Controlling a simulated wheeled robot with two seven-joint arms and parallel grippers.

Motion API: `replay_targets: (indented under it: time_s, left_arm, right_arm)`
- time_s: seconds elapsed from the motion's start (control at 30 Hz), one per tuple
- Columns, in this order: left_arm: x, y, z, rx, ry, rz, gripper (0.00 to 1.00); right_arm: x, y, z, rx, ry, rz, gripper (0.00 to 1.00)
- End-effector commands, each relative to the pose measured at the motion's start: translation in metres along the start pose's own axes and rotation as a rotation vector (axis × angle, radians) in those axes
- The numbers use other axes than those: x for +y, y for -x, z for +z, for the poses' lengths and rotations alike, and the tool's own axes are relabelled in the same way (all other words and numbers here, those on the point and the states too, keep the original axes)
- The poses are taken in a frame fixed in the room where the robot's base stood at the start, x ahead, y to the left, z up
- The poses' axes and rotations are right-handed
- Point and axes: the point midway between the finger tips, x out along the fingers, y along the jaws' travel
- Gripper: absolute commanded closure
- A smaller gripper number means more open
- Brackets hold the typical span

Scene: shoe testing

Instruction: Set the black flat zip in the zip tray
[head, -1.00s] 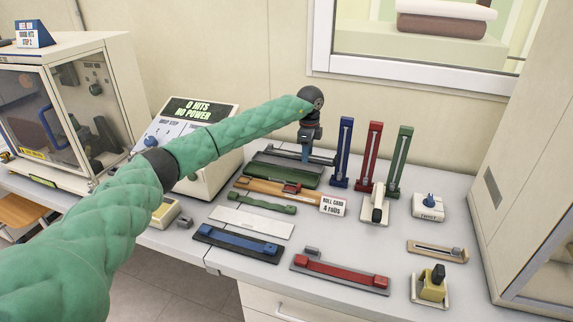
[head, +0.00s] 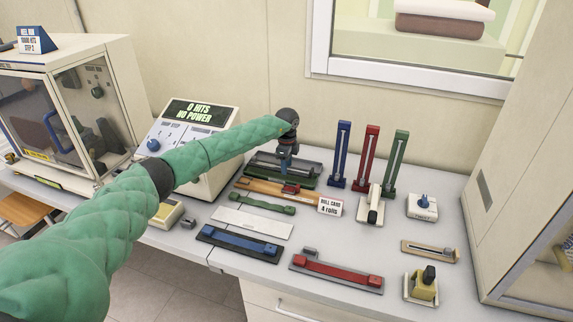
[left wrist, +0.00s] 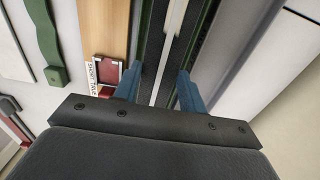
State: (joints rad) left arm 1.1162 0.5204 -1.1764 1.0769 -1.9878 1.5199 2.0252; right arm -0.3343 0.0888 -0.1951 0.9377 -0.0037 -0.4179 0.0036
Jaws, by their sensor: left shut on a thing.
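My left gripper (head: 287,166) is at the back of the table, over the long green zip tray (head: 309,183). In the left wrist view, its blue fingers (left wrist: 159,88) are closed around the black flat zip (left wrist: 151,62), a long dark strip with a pale line down its middle. The zip runs lengthwise along the tray, in line with it. The tray's green edge (left wrist: 143,40) shows beside the strip. I cannot tell whether the zip touches the tray floor. In the head view, the gripper and arm partly cover the zip and tray. My right gripper is out of view.
A wooden board with a red slider (head: 291,188) lies just in front of the tray. A green strip (head: 262,203), blue zip (head: 240,243) and red zip (head: 337,271) lie nearer. Blue, red and green upright stands (head: 366,158) are to the right. A control box (head: 196,130) is left.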

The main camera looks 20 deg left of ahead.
Motion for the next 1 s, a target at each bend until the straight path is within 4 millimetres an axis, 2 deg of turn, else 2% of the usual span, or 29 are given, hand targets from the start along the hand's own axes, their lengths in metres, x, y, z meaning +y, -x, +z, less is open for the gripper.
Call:
replay_targets:
  time_s: [0.1,0.23,1.0]
  left_arm:
    - [0.000,-0.006,0.000,0.000,0.001,-0.001,0.82]
    - [0.000,-0.012,0.001,0.000,0.001,-0.001,0.82]
    - [0.000,-0.021,0.001,0.000,0.000,-0.001,0.82]
  right_arm:
    - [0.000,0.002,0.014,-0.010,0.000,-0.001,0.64]
    - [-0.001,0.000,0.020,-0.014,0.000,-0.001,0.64]
    - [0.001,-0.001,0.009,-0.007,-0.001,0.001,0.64]
